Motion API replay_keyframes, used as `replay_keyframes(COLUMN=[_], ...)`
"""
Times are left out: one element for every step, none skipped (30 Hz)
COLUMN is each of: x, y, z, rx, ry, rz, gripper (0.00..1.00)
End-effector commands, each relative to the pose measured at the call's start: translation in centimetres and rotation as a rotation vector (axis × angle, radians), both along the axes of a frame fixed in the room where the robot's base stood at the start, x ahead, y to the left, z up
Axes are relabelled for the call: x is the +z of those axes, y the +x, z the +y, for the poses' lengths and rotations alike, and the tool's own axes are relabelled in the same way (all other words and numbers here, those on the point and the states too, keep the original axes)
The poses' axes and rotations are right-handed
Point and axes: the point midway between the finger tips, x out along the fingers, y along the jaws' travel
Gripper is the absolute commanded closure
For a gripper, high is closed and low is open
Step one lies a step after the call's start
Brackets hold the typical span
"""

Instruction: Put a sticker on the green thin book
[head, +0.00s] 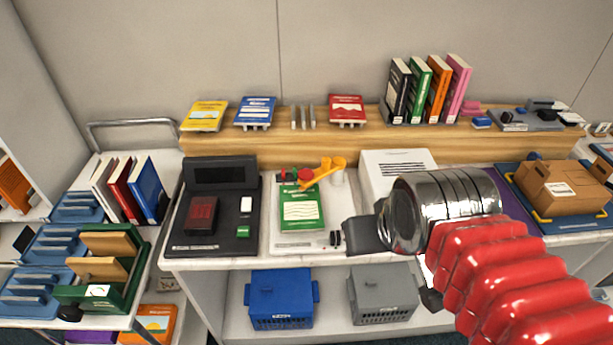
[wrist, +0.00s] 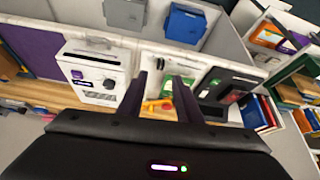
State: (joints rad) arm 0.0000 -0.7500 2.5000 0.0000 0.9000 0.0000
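A thin green book (head: 302,211) with a white lined panel on its cover lies on a white device (head: 290,246) with an orange lever (head: 322,172) and red knobs at its back. In the wrist view the green book (wrist: 186,80) shows partly behind one finger. My gripper (head: 342,238) is just right of the device in the head view. In the wrist view my gripper (wrist: 166,84) has its two dark fingers apart with nothing held between them. Whether a finger touches the device cannot be told.
A black machine with a red item (head: 201,214) stands left. A white box (head: 396,168) is behind my gripper. Upright books, including a green one (head: 418,92), stand on the wooden shelf (head: 290,150). A cardboard box (head: 560,188) is at right. Blue (head: 281,298) and grey (head: 383,294) bins sit below.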

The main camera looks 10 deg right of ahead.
Motion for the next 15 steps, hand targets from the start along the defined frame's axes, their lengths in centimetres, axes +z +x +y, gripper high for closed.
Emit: replay_keyframes(x=[0.00,0.00,0.00,0.00,0.00,0.00,0.00,0.00,0.00,0.00,0.00,0.00,0.00,0.00,0.00], y=[0.00,0.00,0.00,0.00,0.00,0.00,0.00,0.00,0.00,0.00,0.00,0.00,0.00,0.00,0.00], z=[0.00,0.00,0.00,0.00,0.00,0.00,0.00,0.00,0.00,0.00,0.00,0.00,0.00,0.00,0.00], rx=[0.000,0.000,0.000,0.000,0.000,0.000,0.000,0.000,0.000,0.000,0.000,0.000,0.000,0.000,0.000], ry=[0.000,0.000,0.000,0.000,0.000,0.000,0.000,0.000,0.000,0.000,0.000,0.000,0.000,0.000,0.000], rz=[0.000,0.000,0.000,0.000,0.000,0.000,0.000,0.000,0.000,0.000,0.000,0.000,0.000,0.000,0.000], gripper=[0.72,0.74,0.77,0.79,0.81,0.84,0.86,0.88,0.91,0.93,0.95,0.98,1.00,1.00,1.00])
